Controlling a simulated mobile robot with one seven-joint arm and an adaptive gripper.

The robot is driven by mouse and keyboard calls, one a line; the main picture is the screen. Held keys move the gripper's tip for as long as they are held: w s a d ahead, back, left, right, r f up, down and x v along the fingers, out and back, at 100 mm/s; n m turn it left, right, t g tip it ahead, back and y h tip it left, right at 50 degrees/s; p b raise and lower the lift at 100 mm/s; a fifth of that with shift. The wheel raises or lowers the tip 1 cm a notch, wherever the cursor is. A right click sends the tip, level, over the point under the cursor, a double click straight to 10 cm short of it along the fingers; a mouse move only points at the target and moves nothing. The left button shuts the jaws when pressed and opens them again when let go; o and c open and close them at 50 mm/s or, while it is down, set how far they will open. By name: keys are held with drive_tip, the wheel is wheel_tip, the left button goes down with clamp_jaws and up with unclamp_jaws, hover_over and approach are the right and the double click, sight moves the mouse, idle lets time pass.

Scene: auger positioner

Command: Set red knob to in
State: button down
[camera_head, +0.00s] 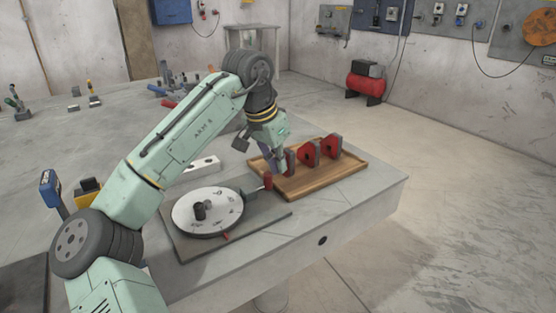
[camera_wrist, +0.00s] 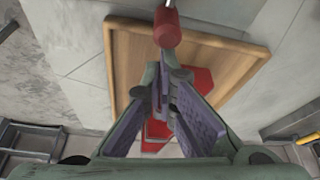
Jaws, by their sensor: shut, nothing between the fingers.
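The red knob (camera_head: 268,181) sits on the end of a thin rod that comes out of the right side of the auger positioner, a device with a round white marked disc (camera_head: 207,214) on a grey base plate (camera_head: 270,212). In the wrist view the red knob (camera_wrist: 167,28) is at the top, just beyond the fingertips, with its rod running up out of the picture. My gripper (camera_wrist: 163,82) has its purple fingers together at the tips and holds nothing. In the head view my gripper (camera_head: 283,168) points down beside the knob. I cannot tell whether they touch.
A wooden tray (camera_head: 345,172) with several red and grey parts (camera_head: 309,153) lies right behind the knob, under my gripper. A light block (camera_head: 202,164) lies behind the disc. Bare table is free at the front right edge.

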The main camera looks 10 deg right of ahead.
drive_tip(key=shift+s+a+r+p, duration=0.1)
drive_tip(key=shift+s+a+p, duration=0.15)
drive_tip(key=shift+a, duration=0.2)
drive_tip(key=shift+s+a+p, duration=0.1)
drive_tip(key=shift+a+p, duration=0.15)
drive_tip(key=shift+a, duration=0.4)
